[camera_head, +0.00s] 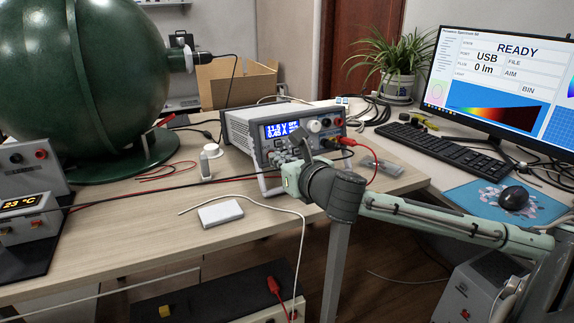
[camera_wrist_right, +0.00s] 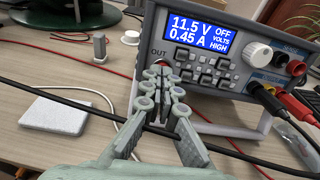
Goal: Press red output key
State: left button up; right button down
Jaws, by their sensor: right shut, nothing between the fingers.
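The power supply (camera_head: 245,130) stands on the wooden desk, its front facing me. Its blue display (camera_wrist_right: 200,35) reads 11.5 V, 0.45 A and OFF. My right gripper (camera_head: 281,160) is shut and empty, close in front of the lower left of the panel. In the right wrist view its fingertips (camera_wrist_right: 163,74) are just below the OUT label (camera_wrist_right: 158,52). A little red shows just above the fingertips, but the key itself is mostly hidden behind them. I cannot tell if the fingers touch it. My left gripper is out of view.
Black and red leads (camera_wrist_right: 268,97) plug into the supply's right side. A black cable (camera_wrist_right: 75,105) crosses near my fingers. A white block (camera_head: 220,213) lies on the desk. A green sphere (camera_head: 75,75) stands left, a monitor (camera_head: 505,75) right.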

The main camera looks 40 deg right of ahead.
jog(key=v, duration=0.6)
dwell(0.7)
